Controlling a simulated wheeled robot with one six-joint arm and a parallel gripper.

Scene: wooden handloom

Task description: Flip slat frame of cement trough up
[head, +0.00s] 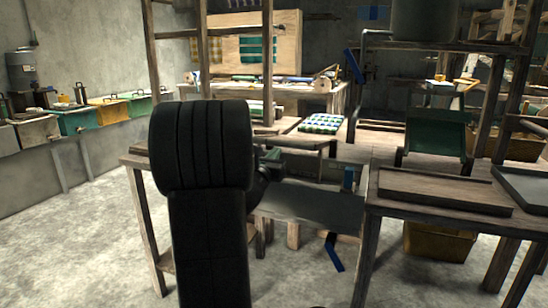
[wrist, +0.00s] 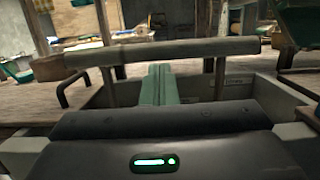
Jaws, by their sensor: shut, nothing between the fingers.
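The grey cement trough (wrist: 268,90) surrounds the lower part of the wrist view, its far wall carrying a small label. In the head view its grey front (head: 315,207) shows right of my arm. A wooden bar on two uprights, seemingly the slat frame (wrist: 190,48), crosses above the trough; its bar also shows in the head view (head: 305,143). My gripper (wrist: 158,70) is shut and empty, its greenish fingers pointing at the bar from below. I cannot tell whether the fingertips touch it. My arm hides the trough's left part in the head view.
Wooden tables flank the trough; the right one (head: 435,212) holds a shallow wooden tray (head: 445,190). A dark handle (wrist: 73,88) stands left of the trough in the wrist view. A blue strip (head: 333,252) hangs below the trough. The concrete floor at left is clear.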

